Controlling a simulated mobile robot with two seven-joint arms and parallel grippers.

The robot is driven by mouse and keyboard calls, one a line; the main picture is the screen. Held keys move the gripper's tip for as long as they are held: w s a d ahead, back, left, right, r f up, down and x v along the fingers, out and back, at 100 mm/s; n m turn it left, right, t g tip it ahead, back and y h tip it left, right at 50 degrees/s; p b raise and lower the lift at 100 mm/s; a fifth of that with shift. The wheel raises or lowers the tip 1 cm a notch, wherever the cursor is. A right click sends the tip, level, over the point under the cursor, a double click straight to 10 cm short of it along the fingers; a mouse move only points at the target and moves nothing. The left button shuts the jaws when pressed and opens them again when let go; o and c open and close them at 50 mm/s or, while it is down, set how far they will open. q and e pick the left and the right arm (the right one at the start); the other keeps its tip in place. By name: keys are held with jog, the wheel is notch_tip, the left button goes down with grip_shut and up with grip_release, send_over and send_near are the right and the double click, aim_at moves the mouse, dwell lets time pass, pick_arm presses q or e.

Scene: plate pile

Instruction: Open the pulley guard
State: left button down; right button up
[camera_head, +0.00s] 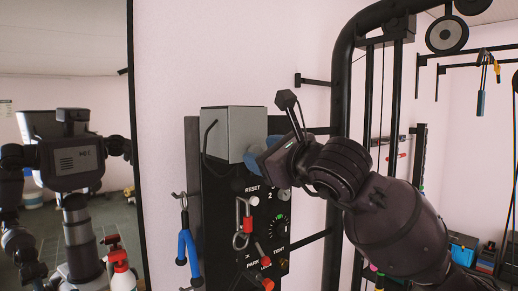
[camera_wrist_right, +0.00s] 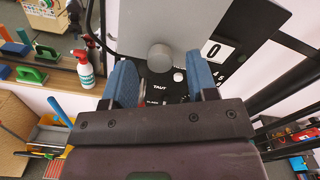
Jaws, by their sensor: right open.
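The pulley guard (camera_head: 228,135) is a grey box-shaped cover at the top of a black control panel (camera_head: 262,222). It looks closed. In the right wrist view the grey guard (camera_wrist_right: 185,22) fills the top, with a round grey knob (camera_wrist_right: 160,57) near its lower edge. My right gripper (camera_head: 262,150) is at the guard's right side in the head view. In the wrist view its blue fingers (camera_wrist_right: 161,75) are open, one on each side of the knob in the picture. I see no contact, and the exact gap is unclear. My left gripper is out of view.
Red and blue handled clips (camera_head: 187,245) hang left of and in front of the panel. A black rack frame (camera_head: 343,75) stands close on the right. A mirror (camera_head: 65,150) at the left reflects my body. A spray bottle (camera_head: 121,270) stands at the bottom left.

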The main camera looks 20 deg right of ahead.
jog(key=shift+x, duration=0.95)
grip_shut()
